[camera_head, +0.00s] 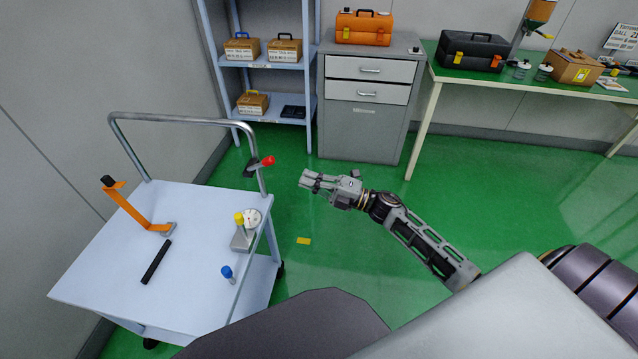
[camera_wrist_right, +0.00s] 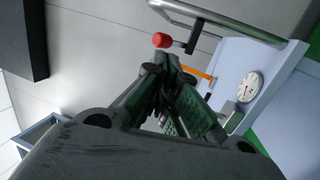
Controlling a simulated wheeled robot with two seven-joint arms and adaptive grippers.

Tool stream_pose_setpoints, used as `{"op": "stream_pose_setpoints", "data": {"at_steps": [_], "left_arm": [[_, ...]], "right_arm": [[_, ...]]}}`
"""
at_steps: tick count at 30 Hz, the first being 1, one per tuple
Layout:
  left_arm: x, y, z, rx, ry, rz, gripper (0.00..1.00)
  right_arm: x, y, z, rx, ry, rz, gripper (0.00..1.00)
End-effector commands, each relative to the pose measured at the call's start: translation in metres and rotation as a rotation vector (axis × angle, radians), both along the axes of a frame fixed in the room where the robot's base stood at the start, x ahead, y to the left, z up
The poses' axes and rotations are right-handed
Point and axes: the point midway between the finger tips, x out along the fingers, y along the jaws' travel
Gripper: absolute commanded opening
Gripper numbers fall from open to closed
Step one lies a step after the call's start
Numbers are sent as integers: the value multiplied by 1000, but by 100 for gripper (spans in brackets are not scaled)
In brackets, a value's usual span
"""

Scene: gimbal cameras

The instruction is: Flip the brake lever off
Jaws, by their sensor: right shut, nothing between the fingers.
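The brake lever (camera_head: 257,164), dark with a red knob at its end, is mounted on the cart's metal handle post. The knob points right and slightly up in the head view. It also shows in the right wrist view as a red knob (camera_wrist_right: 162,40) on a dark arm, just beyond my fingertips. My right gripper (camera_head: 306,181) is shut and empty, to the right of the lever and apart from it. Its fingers (camera_wrist_right: 172,62) also show in the wrist view, closed together. My left gripper is out of view.
The light blue cart (camera_head: 195,285) carries an orange bracket (camera_head: 138,213), a black bar (camera_head: 156,262), a round gauge (camera_head: 253,217) and a blue-capped item (camera_head: 228,272). A shelf (camera_head: 262,66), grey cabinet (camera_head: 361,130) and green-topped table (camera_head: 490,77) stand behind.

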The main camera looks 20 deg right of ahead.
Motion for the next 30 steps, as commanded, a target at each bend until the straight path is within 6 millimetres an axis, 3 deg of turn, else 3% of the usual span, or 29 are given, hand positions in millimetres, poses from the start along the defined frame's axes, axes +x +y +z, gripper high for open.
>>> {"op": "stream_pose_setpoints", "data": {"at_steps": [21, 30], "left_arm": [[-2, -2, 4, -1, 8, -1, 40], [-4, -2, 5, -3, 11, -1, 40]], "right_arm": [[44, 52, 16, 2, -1, 0, 0], [51, 60, 19, -1, -1, 0, 0]]}}
